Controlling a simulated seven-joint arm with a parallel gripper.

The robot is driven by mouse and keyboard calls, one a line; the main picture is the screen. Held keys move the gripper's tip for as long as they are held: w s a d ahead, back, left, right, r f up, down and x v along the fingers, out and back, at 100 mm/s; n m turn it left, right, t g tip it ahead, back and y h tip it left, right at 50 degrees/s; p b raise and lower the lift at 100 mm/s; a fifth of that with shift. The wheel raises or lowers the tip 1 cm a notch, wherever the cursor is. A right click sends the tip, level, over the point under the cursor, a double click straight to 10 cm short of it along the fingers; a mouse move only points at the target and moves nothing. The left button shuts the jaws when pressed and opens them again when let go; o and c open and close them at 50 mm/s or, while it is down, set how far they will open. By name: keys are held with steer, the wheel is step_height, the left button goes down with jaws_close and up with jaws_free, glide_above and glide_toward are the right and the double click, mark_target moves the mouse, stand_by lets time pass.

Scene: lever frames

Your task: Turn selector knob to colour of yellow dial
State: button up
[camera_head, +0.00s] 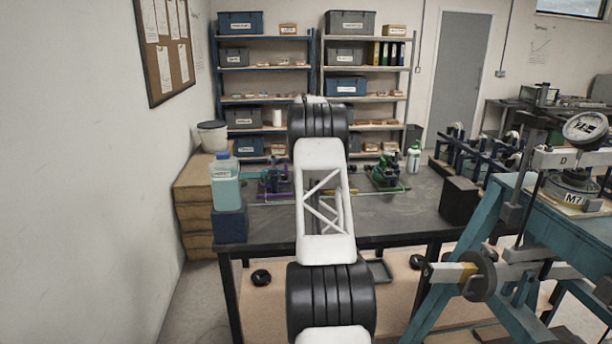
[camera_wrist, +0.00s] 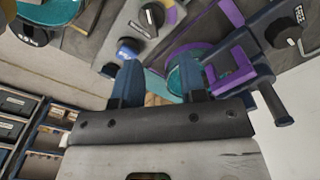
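My gripper (camera_wrist: 160,78) shows in the wrist view with its two blue fingers apart and nothing clearly held between them. Just beyond the fingertips are a blue knob (camera_wrist: 130,48) on a pale base and a black knob (camera_wrist: 152,15) beside purple trim. Another black knob (camera_wrist: 283,35) with a white pointer is at the upper right. I cannot tell which is the selector knob. I make out no yellow dial face in either view. In the head view my arm covers the middle of the bench, and my gripper cannot be made out.
Purple bracket parts (camera_wrist: 232,65) and a dark bar stand close right of the fingers. In the head view, a purple-and-teal frame (camera_head: 272,180) and a green frame (camera_head: 385,173) stand on the dark bench (camera_head: 400,208). A teal stand (camera_head: 505,215) is at right.

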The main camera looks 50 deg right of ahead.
steer(key=shift+s+d+f, duration=0.25)
steer(key=shift+d+f, duration=0.2)
steer(key=shift+d, duration=0.2)
steer(key=shift+f, duration=3.9)
jaws_close()
